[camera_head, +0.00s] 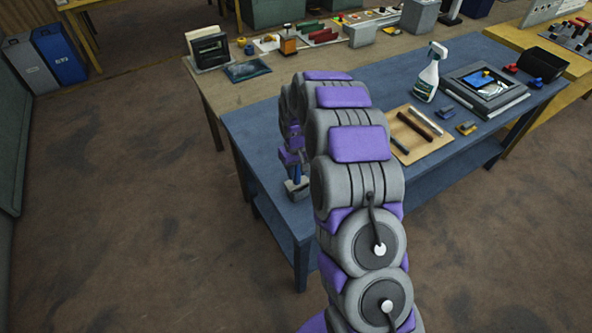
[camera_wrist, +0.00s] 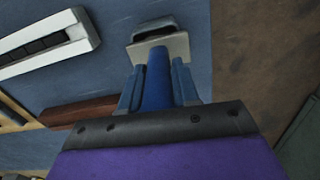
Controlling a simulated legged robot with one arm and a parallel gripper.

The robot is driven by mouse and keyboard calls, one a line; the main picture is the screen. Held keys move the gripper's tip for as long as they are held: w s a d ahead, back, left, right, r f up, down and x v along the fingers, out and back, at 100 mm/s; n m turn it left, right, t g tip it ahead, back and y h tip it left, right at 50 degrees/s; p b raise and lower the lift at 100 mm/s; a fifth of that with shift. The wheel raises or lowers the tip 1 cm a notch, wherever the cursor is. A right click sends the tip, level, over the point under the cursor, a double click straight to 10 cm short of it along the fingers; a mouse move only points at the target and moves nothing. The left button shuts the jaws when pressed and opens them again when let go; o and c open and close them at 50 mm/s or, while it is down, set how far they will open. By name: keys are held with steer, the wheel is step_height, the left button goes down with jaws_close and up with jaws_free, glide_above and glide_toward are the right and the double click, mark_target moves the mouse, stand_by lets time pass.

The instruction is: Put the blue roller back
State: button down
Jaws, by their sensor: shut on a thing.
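My gripper (camera_wrist: 157,88) points down at the left end of the blue table, seen past my arm in the head view (camera_head: 293,163). Its fingers are shut on the blue handle of the roller (camera_wrist: 158,75). The handle also shows below the gripper in the head view (camera_head: 297,174). At the handle's far end is a pale grey block (camera_wrist: 172,48) with a blue-grey part beyond it. I cannot tell whether this block is the roller's head or a separate holder, or whether it touches the table. My arm hides part of the table.
The blue table (camera_head: 262,128) has a wooden tray (camera_head: 424,151) with several bars, a spray bottle (camera_head: 428,75) and a grey framed tray (camera_head: 508,103) to the right. A white slotted strip (camera_wrist: 42,48) and a brown bar (camera_wrist: 85,109) lie left of the gripper in the wrist view.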

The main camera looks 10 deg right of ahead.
steer(key=c, duration=0.8)
jaws_free()
step_height(320, 180, up, 12)
steer(key=shift+f+p, duration=0.2)
steer(key=shift+p, duration=0.4)
steer(key=shift+s+r, duration=0.2)
steer(key=shift+r, duration=0.25)
steer(key=s+r, duration=0.7)
steer(key=s, duration=0.3)
steer(key=s+r+m, duration=0.1)
steer(key=s, duration=0.9)
steer(key=s+r+m+g, duration=0.1)
steer(key=s, duration=1)
steer(key=s+r, duration=0.1)
steer(key=s, duration=1)
steer(key=shift+s+d+r+m+g, duration=0.1)
steer(key=shift+s+r+m+g, duration=0.05)
steer(key=shift+r+m+g, duration=0.2)
